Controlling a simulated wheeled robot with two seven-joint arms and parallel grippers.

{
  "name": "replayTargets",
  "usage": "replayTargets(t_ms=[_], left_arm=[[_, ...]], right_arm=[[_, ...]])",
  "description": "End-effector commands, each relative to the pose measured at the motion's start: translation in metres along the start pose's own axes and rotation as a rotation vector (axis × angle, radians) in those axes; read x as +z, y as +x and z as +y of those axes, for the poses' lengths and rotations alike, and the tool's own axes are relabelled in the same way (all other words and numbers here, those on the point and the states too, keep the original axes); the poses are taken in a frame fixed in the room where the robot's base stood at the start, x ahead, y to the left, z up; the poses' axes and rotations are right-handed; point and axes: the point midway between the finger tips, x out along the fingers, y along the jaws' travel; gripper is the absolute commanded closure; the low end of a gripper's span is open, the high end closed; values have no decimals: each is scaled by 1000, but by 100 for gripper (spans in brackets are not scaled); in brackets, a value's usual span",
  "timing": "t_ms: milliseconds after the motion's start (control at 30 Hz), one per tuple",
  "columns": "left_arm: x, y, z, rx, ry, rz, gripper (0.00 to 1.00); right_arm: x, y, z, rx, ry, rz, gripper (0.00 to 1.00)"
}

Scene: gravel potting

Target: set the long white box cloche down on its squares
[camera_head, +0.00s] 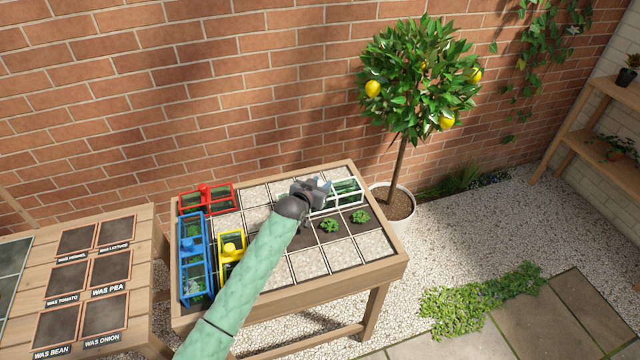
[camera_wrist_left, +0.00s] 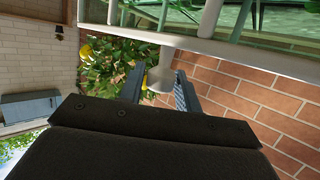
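The long white box cloche (camera_head: 347,196) has a white frame with clear, greenish panes. It is over the back right squares of the planting table (camera_head: 386,272); whether it touches them I cannot tell. My left gripper (camera_head: 322,188) is at its left and top part and hides some of it. In the left wrist view, the cloche's white frame (camera_wrist_left: 205,45) fills the top edge. My left gripper's two fingers (camera_wrist_left: 160,84) close on either side of its white knob (camera_wrist_left: 162,74). My right gripper is not in view.
Red (camera_head: 207,198), blue (camera_head: 196,262) and yellow (camera_head: 231,247) cloches stand on the table's left side. Green plants (camera_head: 328,225) sit in squares in front of the white cloche. A potted lemon tree (camera_head: 398,200) stands close at the right. A brick wall (camera_head: 270,90) is behind.

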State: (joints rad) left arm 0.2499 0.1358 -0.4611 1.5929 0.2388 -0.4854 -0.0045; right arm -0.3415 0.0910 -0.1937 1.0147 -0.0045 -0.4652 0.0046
Motion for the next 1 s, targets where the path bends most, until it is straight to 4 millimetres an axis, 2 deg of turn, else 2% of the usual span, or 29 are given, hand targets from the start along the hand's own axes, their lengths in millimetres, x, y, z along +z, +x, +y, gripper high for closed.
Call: replayTargets(t_ms=[33,67,467,567,700,1000], left_arm=[[0,0,0,0,0,0,56],[0,0,0,0,0,0,52],[-1,-4,0,0,0,0,52],[0,-15,0,0,0,0,52],[1,-40,-1,-1,1,0,52],[0,-95,0,0,1,1,52]], right_arm=[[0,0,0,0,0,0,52],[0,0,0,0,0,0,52],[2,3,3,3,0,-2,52],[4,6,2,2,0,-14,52],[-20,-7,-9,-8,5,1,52],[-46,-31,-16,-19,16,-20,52]])
